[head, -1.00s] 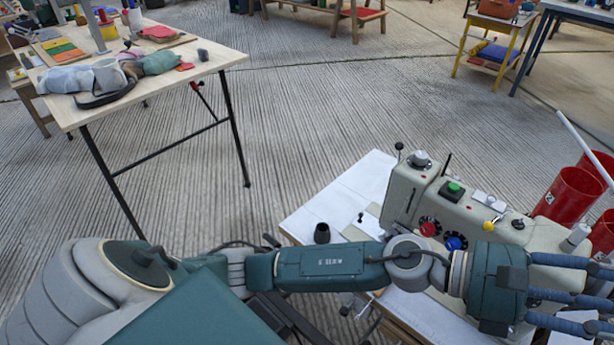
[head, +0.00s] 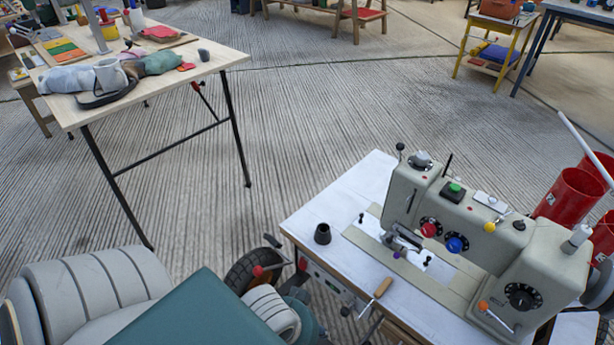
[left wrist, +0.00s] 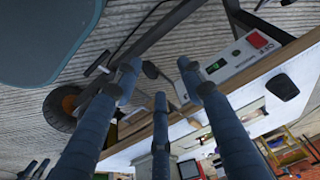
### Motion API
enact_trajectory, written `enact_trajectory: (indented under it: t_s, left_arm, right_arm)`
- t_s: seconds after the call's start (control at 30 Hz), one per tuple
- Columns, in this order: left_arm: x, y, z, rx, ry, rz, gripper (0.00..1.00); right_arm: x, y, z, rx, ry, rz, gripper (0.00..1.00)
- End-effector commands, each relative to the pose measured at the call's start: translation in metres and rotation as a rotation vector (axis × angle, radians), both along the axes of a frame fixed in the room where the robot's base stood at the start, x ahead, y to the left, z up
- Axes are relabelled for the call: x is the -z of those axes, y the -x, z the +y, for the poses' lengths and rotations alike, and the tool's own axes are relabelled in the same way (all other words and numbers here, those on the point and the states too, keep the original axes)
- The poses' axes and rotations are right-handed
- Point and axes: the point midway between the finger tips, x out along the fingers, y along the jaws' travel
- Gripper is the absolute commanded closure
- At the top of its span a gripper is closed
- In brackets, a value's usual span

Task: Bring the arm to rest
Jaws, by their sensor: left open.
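My left gripper (left wrist: 158,80) shows in the left wrist view with its three blue fingers spread open and nothing between them. It is out of sight in the head view, where only parts of my own arm and body fill the lower left. In the wrist view the fingers overlap the picture of the sewing table's underside and edge (left wrist: 140,133); I cannot tell the gap. My right gripper is not in the head view.
The sewing machine (head: 470,215) stands on its white-topped table (head: 330,200), with a small dark cup (head: 322,234) near the edge. Red bins (head: 568,196) stand at the right. A wooden table (head: 190,70) with cloths is at upper left. The floor between is clear.

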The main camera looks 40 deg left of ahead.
Motion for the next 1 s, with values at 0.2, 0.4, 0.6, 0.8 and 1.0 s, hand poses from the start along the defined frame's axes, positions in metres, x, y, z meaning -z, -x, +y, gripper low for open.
enact_trajectory:
  t_s: [0.2,0.4,0.6,0.8,1.0]
  left_arm:
    - [0.000,0.000,0.000,0.001,0.000,0.000,0.60]
    - [0.000,-0.001,0.000,0.002,-0.001,-0.001,0.60]
    - [-0.002,-0.004,-0.001,0.004,-0.002,0.006,0.60]
    - [0.005,-0.013,-0.003,0.008,-0.005,0.043,0.60]
    - [0.028,-0.005,-0.004,0.015,-0.006,0.081,0.60]
  right_arm:
    - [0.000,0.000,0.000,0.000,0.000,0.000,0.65]
    - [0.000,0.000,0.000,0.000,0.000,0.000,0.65]
    - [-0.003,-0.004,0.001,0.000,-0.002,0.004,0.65]
    - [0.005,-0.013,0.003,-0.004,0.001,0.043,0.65]
    - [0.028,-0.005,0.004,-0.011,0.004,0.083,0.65]
